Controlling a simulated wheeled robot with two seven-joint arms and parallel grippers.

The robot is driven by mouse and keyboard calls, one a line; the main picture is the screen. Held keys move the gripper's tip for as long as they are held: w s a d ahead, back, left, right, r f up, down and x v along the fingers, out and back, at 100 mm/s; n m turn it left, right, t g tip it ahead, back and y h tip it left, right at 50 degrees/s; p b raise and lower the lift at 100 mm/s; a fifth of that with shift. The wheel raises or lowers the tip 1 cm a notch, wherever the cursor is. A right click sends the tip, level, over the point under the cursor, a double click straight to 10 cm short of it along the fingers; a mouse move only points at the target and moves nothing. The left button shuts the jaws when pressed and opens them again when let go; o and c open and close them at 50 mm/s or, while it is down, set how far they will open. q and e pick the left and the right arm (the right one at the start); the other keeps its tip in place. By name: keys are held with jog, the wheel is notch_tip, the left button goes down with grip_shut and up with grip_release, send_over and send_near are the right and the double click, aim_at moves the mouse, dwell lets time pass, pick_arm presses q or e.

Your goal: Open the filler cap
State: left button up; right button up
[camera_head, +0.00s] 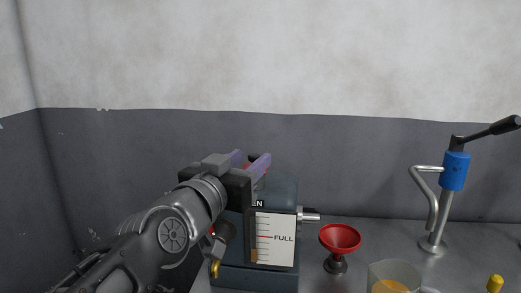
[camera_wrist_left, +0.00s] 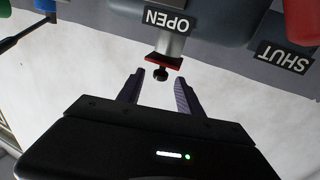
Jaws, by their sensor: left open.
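The dark blue-grey tank (camera_head: 283,192) stands on the bench, with a FULL level gauge (camera_head: 275,240) on its front. My left gripper (camera_head: 249,161) is at the tank's top, its fingers open and apart. In the left wrist view a red fitting with a dark knob (camera_wrist_left: 161,74), which looks like the filler cap, sits on a grey neck below the OPEN label (camera_wrist_left: 168,20). The fingertips (camera_wrist_left: 159,82) are on either side of the knob with visible gaps. In the head view the gripper mostly hides this fitting. My right gripper is not in view.
A red funnel (camera_head: 340,238) stands right of the tank's metal side fitting (camera_head: 309,215). A beaker (camera_head: 395,275) holds amber liquid. A blue hand pump (camera_head: 455,171) with a black lever stands at the right. A SHUT label (camera_wrist_left: 285,57) is beside the OPEN label.

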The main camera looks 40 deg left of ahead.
aim_at(257, 154)
pick_arm(q)
jog(key=x, duration=0.6)
jog(key=shift+w, duration=0.1)
jog(key=shift+c, duration=0.2)
grip_shut()
jog(key=shift+p, duration=0.3)
